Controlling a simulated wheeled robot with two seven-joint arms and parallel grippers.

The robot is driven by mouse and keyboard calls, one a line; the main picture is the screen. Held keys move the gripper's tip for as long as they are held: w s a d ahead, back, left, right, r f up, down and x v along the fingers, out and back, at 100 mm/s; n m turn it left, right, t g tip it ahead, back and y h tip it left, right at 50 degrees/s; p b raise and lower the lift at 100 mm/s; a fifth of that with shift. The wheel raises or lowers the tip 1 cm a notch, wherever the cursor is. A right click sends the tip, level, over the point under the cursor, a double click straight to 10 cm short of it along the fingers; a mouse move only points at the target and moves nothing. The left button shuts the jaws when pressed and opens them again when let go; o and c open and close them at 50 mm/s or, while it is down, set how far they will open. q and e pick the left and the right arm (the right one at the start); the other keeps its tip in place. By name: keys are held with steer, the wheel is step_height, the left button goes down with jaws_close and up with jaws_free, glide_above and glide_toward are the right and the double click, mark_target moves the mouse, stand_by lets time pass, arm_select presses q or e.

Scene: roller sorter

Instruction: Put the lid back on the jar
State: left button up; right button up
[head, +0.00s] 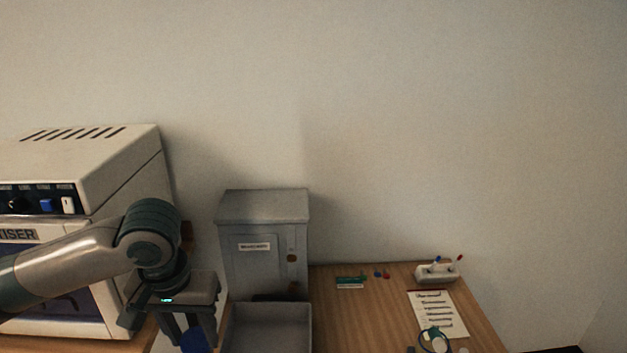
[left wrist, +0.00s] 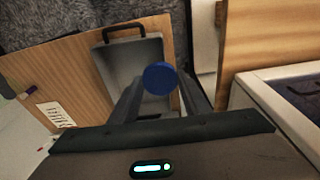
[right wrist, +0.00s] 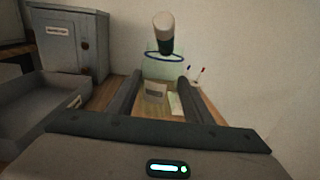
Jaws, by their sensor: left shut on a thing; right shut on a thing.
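The blue round lid (left wrist: 160,77) sits between the fingertips of my left gripper (left wrist: 160,86), which is shut on it. In the head view my left gripper (head: 190,325) points down near the grey tray, with the lid (head: 193,342) partly cut off by the lower edge. The clear, greenish jar (right wrist: 164,70) with a blue rim stands between the fingers of my right gripper (right wrist: 160,82), which is shut on it. A white-and-dark piece (right wrist: 163,35) rises above the rim; I cannot tell whether it is inside. The jar's rim also shows in the head view (head: 435,341).
A grey cabinet (head: 264,245) with an open grey tray (head: 268,328) stands left of centre on the wooden table (head: 385,300). A large white machine (head: 110,175) is at the left. A pen holder (head: 437,272) and a written sheet (head: 437,312) lie at the right.

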mark_target(422, 351)
steer(key=shift+y, duration=0.3)
steer(key=s+r, duration=0.1)
steer(key=s+a+r, duration=0.1)
steer(key=s, duration=0.1)
steer(key=s+a+r, duration=0.1)
steer(key=shift+s+a+r, duration=0.1)
steer(key=shift+s+a, duration=0.1)
steer(key=shift+s, duration=0.15)
steer(key=w+a+n+g+y, duration=0.2)
steer(key=w+a+n+y, duration=0.1)
steer(key=a, duration=0.4)
steer(key=w+a+n+g+y, duration=0.2)
steer(key=w+a+n+y, duration=0.2)
steer(key=a+y, duration=0.4)
steer(key=shift+f+n+y, duration=0.3)
steer(key=shift+f+n, duration=0.05)
steer(key=shift+n, duration=0.25)
arm_select(q)
steer(key=shift+d, duration=0.15)
steer(key=w+d+r+m, duration=0.1)
steer(key=d+r, duration=0.3)
steer(key=d, duration=0.8)
steer(key=w+d+r+m, duration=0.2)
steer(key=d+r, duration=0.3)
steer(key=d, duration=0.7)
steer(key=shift+d+f, duration=0.1)
